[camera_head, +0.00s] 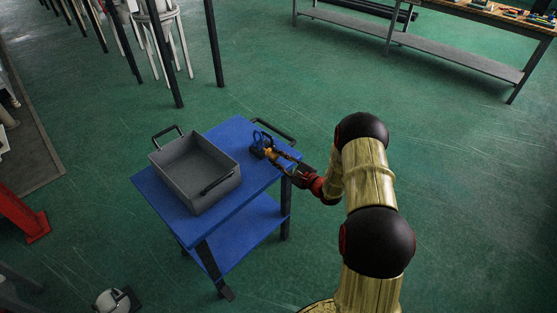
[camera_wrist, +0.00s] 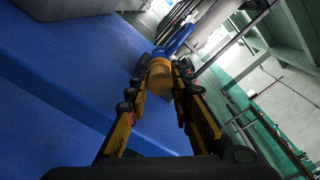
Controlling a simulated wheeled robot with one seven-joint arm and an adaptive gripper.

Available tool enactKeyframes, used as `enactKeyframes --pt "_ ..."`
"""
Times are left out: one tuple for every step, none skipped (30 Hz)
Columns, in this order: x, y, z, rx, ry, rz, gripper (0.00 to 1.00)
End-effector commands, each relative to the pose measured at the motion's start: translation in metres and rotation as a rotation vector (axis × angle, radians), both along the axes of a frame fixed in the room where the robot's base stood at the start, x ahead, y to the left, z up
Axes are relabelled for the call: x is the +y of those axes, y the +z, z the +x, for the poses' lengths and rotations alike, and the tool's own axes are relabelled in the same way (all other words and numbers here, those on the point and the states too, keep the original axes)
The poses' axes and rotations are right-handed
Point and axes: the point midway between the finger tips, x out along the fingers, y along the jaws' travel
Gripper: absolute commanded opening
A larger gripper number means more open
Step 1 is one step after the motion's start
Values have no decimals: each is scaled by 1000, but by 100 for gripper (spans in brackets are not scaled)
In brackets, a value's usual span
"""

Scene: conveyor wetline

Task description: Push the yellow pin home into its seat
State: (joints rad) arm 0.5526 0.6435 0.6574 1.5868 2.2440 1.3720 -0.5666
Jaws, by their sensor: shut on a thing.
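The yellow pin (camera_wrist: 160,77) is between the two fingertips of my gripper (camera_wrist: 159,70) in the wrist view, and the jaws are shut on it. In the head view the yellow pin (camera_head: 268,151) is a small spot at the tip of my gripper (camera_head: 272,155), over the cart's right side. A blue looped part (camera_wrist: 178,40) stands just beyond the pin and also shows in the head view (camera_head: 258,138); it may be the seat. The pin's far end is hidden, so I cannot tell how deep it sits or whether it touches the blue part.
The blue cart (camera_head: 157,190) carries a grey open bin (camera_head: 213,198) left of my gripper. The cart's dark handle (camera_head: 273,131) is behind the blue part. A workbench (camera_head: 440,58) stands at the back right. Green floor is clear around the cart's right side.

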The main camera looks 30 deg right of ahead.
Motion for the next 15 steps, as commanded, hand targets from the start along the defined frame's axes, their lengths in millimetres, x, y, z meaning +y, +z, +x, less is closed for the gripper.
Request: enactKeyframes --pt "0 0 1 -1 1 -1 0" --pt "1 0 2 -2 0 -1 0" --pt "1 0 3 -2 0 -1 0" --pt "1 0 3 -2 0 -1 0" --pt "1 0 4 -2 0 -1 0" --pt "2 0 5 -2 0 -1 0" --pt "2 0 6 -2 0 -1 0" --pt "2 1 6 -2 0 -1 0" --pt "2 1 7 -2 0 -1 0" --pt "3 0 8 -2 0 -1 0" --pt "3 1 8 -2 1 0 0" --pt "3 0 9 -2 0 -1 0" --pt "3 0 10 -2 0 -1 0" --pt "4 0 10 -2 0 -1 0" --pt "4 0 11 -1 1 -1 0"
